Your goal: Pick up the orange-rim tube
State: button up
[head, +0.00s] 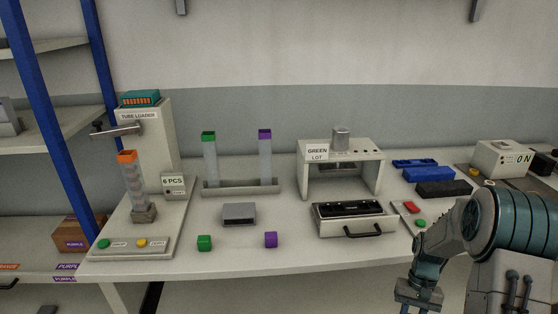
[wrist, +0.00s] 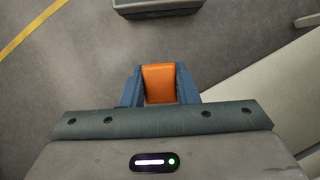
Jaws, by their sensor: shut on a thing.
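The orange-rim tube (head: 130,182) stands upright in the tube loader at the left of the head view. My gripper (wrist: 159,82) is shut on an orange block (wrist: 158,86) in the wrist view, one finger on each side. In the head view my gripper (head: 418,298) hangs at the lower right, in front of the bench and far from the tube. Its fingertips and the block are not clear there.
A green-rim tube (head: 210,165) and a purple-rim tube (head: 265,160) stand in a rack (head: 238,188). Green (head: 204,243) and purple (head: 271,240) blocks lie at the bench front. A drawer (head: 352,224) and the green lot stand (head: 370,160) are right of the middle.

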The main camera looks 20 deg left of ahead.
aim_at(128, 160)
jog(key=z, duration=0.6)
jog(key=k, duration=1.1)
jog(key=u, duration=1.9)
jog(key=i, duration=0.45)
jog(key=z, duration=0.1)
